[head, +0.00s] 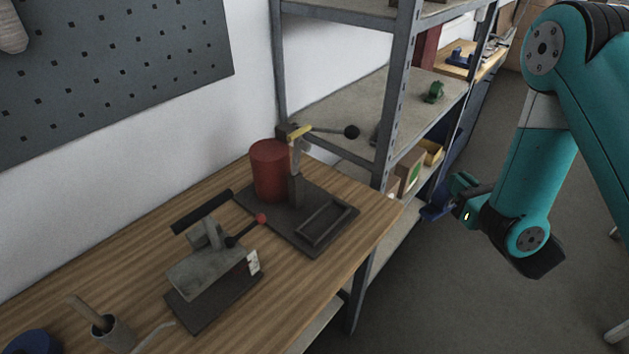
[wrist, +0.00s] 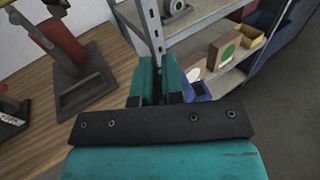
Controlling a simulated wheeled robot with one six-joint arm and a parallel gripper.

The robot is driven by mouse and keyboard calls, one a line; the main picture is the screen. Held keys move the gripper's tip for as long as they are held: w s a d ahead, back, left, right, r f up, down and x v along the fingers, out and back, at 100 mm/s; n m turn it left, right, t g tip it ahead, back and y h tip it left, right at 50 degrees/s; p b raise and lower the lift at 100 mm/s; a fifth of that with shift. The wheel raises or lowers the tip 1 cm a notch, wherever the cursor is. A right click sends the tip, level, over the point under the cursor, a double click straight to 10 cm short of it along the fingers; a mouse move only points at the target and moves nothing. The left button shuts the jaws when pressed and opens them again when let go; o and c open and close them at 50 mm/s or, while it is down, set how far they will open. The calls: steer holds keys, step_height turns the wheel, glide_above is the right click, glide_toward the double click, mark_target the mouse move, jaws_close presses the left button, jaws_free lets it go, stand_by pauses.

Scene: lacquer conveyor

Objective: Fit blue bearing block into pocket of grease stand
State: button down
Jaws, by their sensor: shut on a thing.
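The grease stand (head: 277,220) is a dark base plate on the wooden bench, with a red cylinder, a post and a black-knobbed lever. Its pocket (head: 325,222) is a shallow rectangular frame, empty, at the right of the plate. The stand also shows at the left of the wrist view (wrist: 82,72). My gripper (head: 453,200) is off the bench's right end, in front of the shelving, and is shut on the blue bearing block (head: 434,213). In the wrist view a blue part (wrist: 198,91) shows beside the fingers (wrist: 158,92); most of the block is hidden.
A grey lever press (head: 212,270) stands on the bench left of the stand. A metal shelf upright (head: 392,110) rises behind the bench end. A green block (head: 433,92) sits on the shelf; boxes (head: 410,168) sit lower.

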steer(key=w+a+n+g+y+b, duration=0.1)
steer(key=a+n+g+y+b, duration=0.1)
steer(key=a, duration=2.3)
steer(key=n+y+b, duration=0.1)
steer(key=y, duration=0.1)
steer(key=shift+a+r+y+b, duration=0.25)
steer(key=shift+a+y+b, duration=0.05)
steer(key=shift+a+b, duration=0.1)
steer(key=shift+s+d+b, duration=0.1)
steer(key=shift+b, duration=0.35)
step_height(320, 180, down, 5)
steer(key=b, duration=0.5)
steer(key=shift+f+b, duration=1.05)
steer(key=shift+b, duration=0.2)
steer(key=c, duration=1.2)
jaws_free()
steer(key=shift+o, duration=0.2)
